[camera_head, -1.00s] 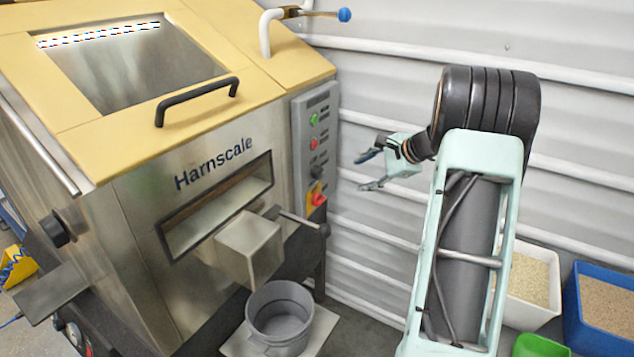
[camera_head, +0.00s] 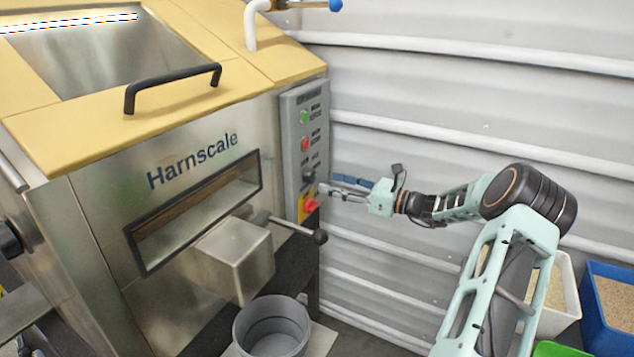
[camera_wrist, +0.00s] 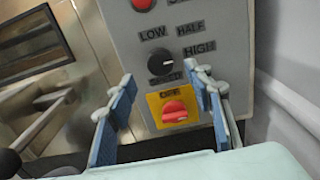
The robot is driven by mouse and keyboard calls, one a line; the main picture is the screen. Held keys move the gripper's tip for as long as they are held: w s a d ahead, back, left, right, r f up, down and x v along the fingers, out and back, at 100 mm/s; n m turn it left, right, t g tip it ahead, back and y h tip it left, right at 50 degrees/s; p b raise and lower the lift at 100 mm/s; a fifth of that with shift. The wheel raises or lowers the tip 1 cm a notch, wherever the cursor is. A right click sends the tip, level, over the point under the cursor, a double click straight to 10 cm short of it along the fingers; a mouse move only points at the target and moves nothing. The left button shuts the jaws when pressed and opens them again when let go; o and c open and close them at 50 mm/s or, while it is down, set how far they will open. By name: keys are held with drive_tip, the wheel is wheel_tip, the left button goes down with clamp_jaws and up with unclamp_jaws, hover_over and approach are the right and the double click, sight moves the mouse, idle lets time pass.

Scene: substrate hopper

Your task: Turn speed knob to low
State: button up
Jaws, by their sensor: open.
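The black speed knob (camera_wrist: 161,63) sits on the grey control panel (camera_wrist: 115,20) below the labels LOW, HALF and HIGH in the wrist view. The head view shows the knob (camera_head: 308,173) small, on the panel's lower part. My gripper (camera_wrist: 155,78) is open and empty, with its blue-padded fingers pointing at the panel. In the wrist view the fingertips lie either side of and slightly below the knob, apparently short of it. In the head view my gripper (camera_head: 325,184) is just right of the panel.
A red switch on a yellow plate (camera_wrist: 175,112), marked OFF, is right below the knob. A red button (camera_head: 306,144) and a green button (camera_head: 305,117) are above it. A lever with a black ball (camera_head: 320,237) sticks out below. The corrugated wall (camera_head: 450,90) is to the right.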

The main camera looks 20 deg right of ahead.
sight(313, 178)
drive_tip(key=x, duration=0.5)
drive_tip(key=shift+w+a+b, duration=0.15)
drive_tip(key=shift+w+b, duration=0.1)
drive_tip(key=shift+b, duration=0.1)
drive_tip(key=c, duration=1.2)
